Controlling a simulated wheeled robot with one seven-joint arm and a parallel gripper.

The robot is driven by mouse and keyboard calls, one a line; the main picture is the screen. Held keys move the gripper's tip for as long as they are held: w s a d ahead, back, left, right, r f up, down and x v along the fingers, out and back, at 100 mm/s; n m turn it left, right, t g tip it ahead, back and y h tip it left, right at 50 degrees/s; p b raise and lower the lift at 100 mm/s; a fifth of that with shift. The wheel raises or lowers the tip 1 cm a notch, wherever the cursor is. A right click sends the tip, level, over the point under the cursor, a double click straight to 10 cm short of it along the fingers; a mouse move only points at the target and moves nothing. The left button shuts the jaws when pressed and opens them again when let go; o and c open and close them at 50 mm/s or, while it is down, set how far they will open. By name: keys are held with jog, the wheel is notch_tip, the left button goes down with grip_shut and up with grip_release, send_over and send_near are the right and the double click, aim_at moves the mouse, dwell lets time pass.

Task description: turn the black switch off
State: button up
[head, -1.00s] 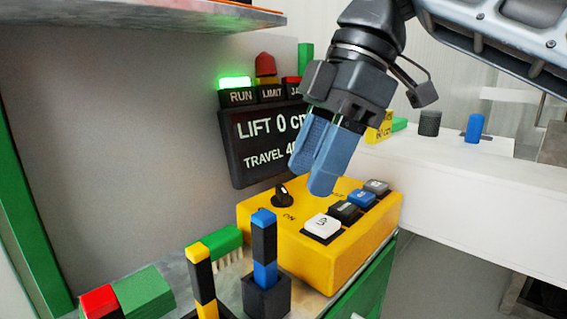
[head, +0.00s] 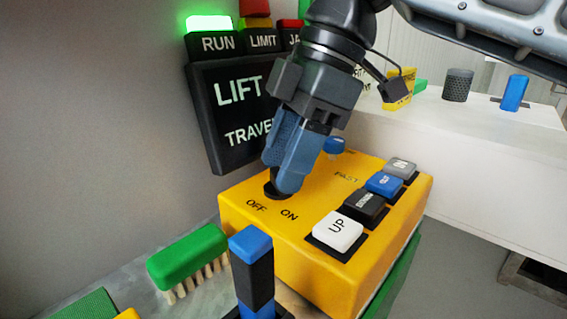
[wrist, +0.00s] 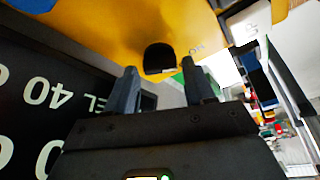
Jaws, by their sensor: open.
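The black switch is a small rotary knob on top of the yellow control box (head: 290,270). In the head view my gripper (head: 287,185) covers most of it, and only part of its dark base (head: 271,189) shows, above the OFF and ON labels. In the wrist view the black switch (wrist: 160,57) shows a small pale mark on its lower edge, with the ON label to its right. My gripper (wrist: 159,72) is open there, one finger on each side of the knob's line. I cannot tell whether either finger touches it.
White UP, black, blue and grey buttons (head: 400,167) line the box's right side. A blue knob (head: 334,145) sits behind my gripper. The dark lift display (head: 225,130) stands close on the left. A green brush (head: 188,255) and a blue-black post (head: 252,270) are in front.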

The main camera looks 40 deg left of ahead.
jog(key=shift+s+f, duration=0.15)
jog(key=shift+f, duration=0.2)
jog(key=shift+c, duration=0.4)
jog(key=c, duration=0.7)
